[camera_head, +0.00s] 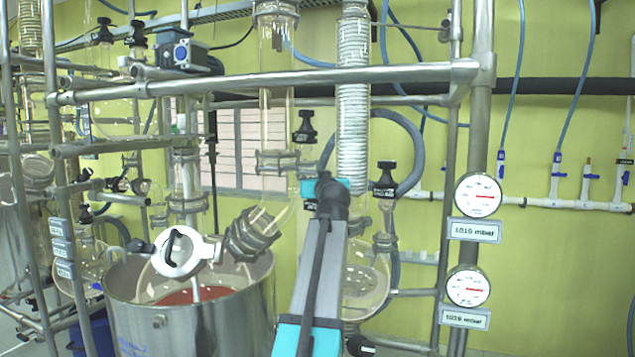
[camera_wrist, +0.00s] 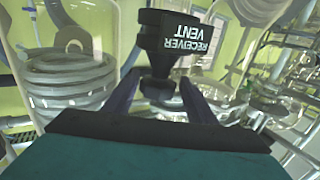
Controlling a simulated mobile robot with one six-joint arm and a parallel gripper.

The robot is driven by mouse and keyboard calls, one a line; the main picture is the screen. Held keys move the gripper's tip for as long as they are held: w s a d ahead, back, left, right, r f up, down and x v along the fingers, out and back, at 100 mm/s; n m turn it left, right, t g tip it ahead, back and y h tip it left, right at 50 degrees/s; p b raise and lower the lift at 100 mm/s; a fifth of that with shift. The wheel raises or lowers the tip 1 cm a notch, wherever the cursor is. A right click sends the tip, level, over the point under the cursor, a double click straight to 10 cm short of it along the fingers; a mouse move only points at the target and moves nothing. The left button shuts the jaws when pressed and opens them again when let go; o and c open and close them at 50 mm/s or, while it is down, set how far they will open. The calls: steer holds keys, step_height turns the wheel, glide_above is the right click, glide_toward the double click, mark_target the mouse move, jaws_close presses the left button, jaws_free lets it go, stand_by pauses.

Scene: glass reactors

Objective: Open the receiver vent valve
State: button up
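The receiver vent valve shows in the wrist view as a black cap (camera_wrist: 178,40) with upside-down white lettering "RECEIVER VENT" and a narrower black neck below it. My gripper (camera_wrist: 162,82) is open, with its two dark fingers spread below the cap. The neck shows in the gap between them, and I see no finger clearly closed on it. In the head view my gripper (camera_head: 330,190) is at the middle of the glassware, partly hidden by my own arm. Two similar black knobs are near it, one upper left (camera_head: 306,127) and one right (camera_head: 383,180); their labels are unreadable there.
A steel frame bar (camera_head: 270,82) crosses above my gripper. A coiled glass condenser (camera_head: 353,110) stands just behind it, and a round glass flask (camera_head: 365,280) is below. A steel vessel (camera_head: 200,310) is at left. Two pressure gauges (camera_head: 478,194) (camera_head: 468,287) are on a post at right.

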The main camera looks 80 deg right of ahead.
steer(key=shift+r+g+p, duration=0.15)
steer(key=shift+g+p, duration=0.15)
steer(key=shift+p, duration=0.6)
steer(key=m+g+p, duration=0.2)
steer(key=p, duration=0.3)
steer(key=shift+g+h+p, duration=0.3)
steer(key=shift+h+p, duration=0.1)
steer(key=shift+m+g, duration=0.4)
steer(key=shift+g, duration=0.1)
steer(key=shift+m+g, duration=0.3)
steer(key=shift+g, duration=0.2)
steer(key=shift+f+m+g+b, duration=0.3)
steer(key=shift+g+b, duration=0.2)
steer(key=shift+b, duration=0.65)
steer(key=m+g+b, duration=0.1)
steer(key=g+b, duration=0.1)
steer(key=b, duration=0.3)
steer(key=r+m+g+b, duration=0.1)
steer(key=m+g+b, duration=0.1)
steer(key=b, duration=0.4)
steer(key=shift+a+r+g, duration=0.2)
steer(key=shift+g, duration=0.3)
steer(key=shift+d+f+m+g+y+b, duration=0.45)
steer(key=shift+d+b, duration=0.35)
steer(key=shift+b, duration=0.1)
steer(key=shift+a+r+m+g+b, duration=0.15)
steer(key=shift+a+m+g+b, duration=0.2)
steer(key=shift+b, duration=0.3)
steer(key=shift+a, duration=0.1)
